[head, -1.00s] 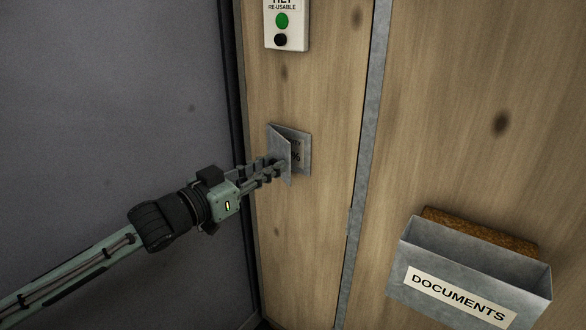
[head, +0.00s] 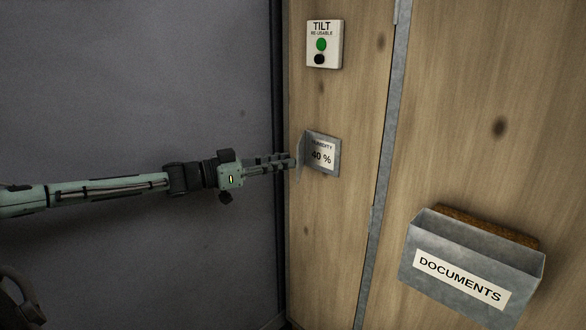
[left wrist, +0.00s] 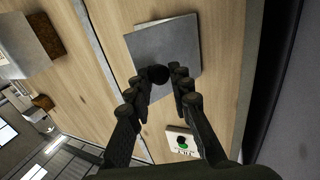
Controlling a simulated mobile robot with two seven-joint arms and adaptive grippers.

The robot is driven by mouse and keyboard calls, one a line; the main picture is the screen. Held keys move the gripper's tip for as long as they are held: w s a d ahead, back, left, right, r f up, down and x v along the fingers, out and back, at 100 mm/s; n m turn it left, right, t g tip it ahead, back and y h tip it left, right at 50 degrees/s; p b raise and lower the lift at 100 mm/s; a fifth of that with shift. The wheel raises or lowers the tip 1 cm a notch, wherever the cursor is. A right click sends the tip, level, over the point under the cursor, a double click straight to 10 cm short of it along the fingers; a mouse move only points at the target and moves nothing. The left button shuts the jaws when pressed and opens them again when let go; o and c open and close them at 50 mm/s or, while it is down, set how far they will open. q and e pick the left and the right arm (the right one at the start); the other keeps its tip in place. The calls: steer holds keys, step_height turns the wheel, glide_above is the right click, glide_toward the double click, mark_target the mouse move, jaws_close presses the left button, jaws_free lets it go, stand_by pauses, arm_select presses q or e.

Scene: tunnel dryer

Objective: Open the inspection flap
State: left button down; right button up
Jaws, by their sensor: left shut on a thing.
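The inspection flap (head: 302,147) is a small grey metal plate on the wooden panel. It is swung out on its left side and seen nearly edge-on in the head view. Beside it the uncovered plate (head: 321,154) reads "HUMIDITY 40 %". My left gripper (head: 295,163) comes in from the left and is shut on the flap's knob. In the left wrist view the flap (left wrist: 172,45) fills the space ahead, with the dark round knob (left wrist: 158,74) between the fingertips (left wrist: 157,77). My right gripper is not in view.
A white "TILT" indicator (head: 324,43) with a green and a black dot is above the flap. A grey "DOCUMENTS" holder (head: 470,266) is at lower right. A metal strip (head: 384,150) runs down the wood. A plain grey wall (head: 130,100) fills the left.

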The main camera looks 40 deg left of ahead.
arm_select(q)
steer(key=shift+w+a+r+n+t+y, duration=0.2)
steer(key=shift+a+r, duration=0.1)
steer(key=shift+a, duration=0.4)
steer(key=shift+w+a+r+n+t+y, duration=0.1)
steer(key=shift+w+a+r+t+y, duration=0.15)
steer(key=shift+a, duration=0.45)
steer(key=shift+s+r, duration=0.1)
steer(key=c, duration=1.8)
jaws_free()
steer(key=o, duration=0.4)
steer(key=shift+w+f, duration=0.35)
steer(key=shift+w, duration=0.05)
step_height(320, 180, up, 10)
steer(key=shift+s+d+f, duration=0.2)
steer(key=shift+d+f, duration=0.05)
steer(key=shift+d, duration=0.05)
